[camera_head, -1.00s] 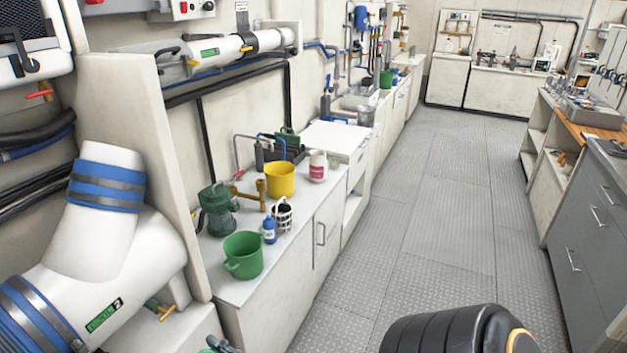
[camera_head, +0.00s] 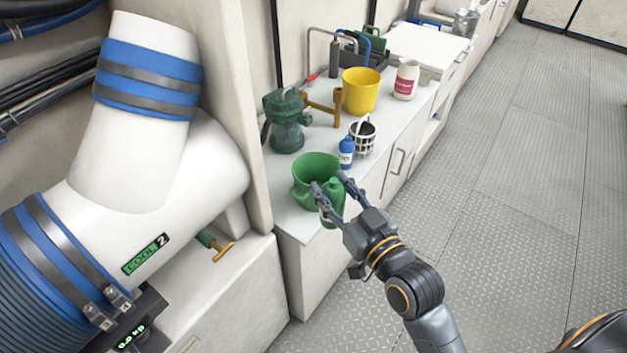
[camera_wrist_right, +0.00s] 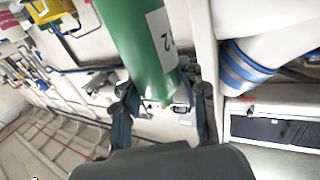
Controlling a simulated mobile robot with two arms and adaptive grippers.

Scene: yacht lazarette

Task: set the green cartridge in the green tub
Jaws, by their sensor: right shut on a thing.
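The green tub (camera_head: 308,172) stands on the light counter, near its front end, in the head view. My right gripper (camera_head: 331,186) reaches up from the lower right and is shut on the green cartridge (camera_head: 334,206). The cartridge overlaps the tub's right front side in the head view; I cannot tell how high it is or whether it touches the tub. In the right wrist view the cartridge (camera_wrist_right: 142,40) is a green cylinder with a white label, between the fingers (camera_wrist_right: 165,104). My left gripper is not in view.
A yellow bucket (camera_head: 360,92) and a white jar (camera_head: 405,80) stand farther back. A large white pipe (camera_head: 145,165) is at left. The floor (camera_head: 510,190) is clear.

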